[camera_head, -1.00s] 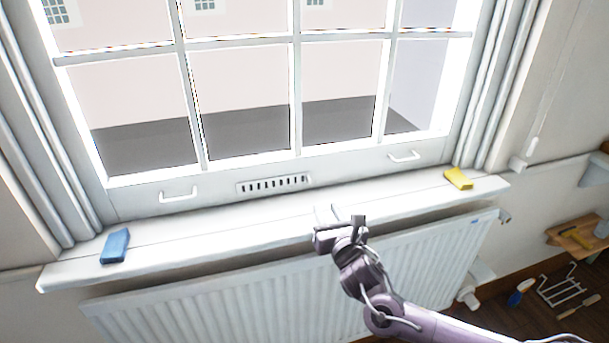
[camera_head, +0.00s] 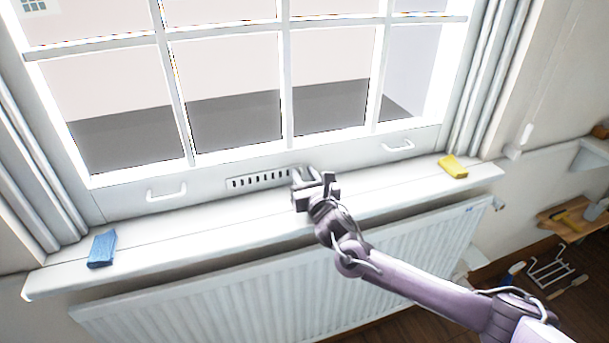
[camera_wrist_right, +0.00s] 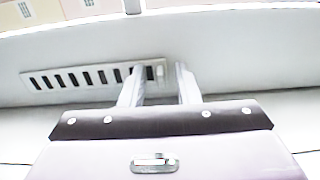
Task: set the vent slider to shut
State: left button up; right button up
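The vent (camera_head: 258,181) is a white plate with a row of dark slots in the window's bottom rail. It also shows in the right wrist view (camera_wrist_right: 85,77), where a small pale slider knob (camera_wrist_right: 159,73) stands at its right end. My right gripper (camera_head: 303,173) is at the vent's right end, above the sill. In the wrist view its two fingers (camera_wrist_right: 160,85) are apart, one on each side of the knob, with a gap on the knob's right. Whether the left finger touches the knob I cannot tell. My left gripper is out of view.
Two white handles, left (camera_head: 167,192) and right (camera_head: 398,147), flank the vent. A radiator (camera_head: 230,285) hangs below the sill.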

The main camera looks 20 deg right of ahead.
aim_at(287, 170)
jog(key=c, duration=0.5)
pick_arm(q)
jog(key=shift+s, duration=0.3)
pick_arm(e)
grip_shut()
jog(key=shift+s+a, duration=0.1)
jog(key=shift+a, duration=1.6)
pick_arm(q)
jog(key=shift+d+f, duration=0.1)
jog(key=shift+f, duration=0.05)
pick_arm(e)
jog(key=o, duration=0.5)
grip_release()
jog(key=shift+a, duration=0.15)
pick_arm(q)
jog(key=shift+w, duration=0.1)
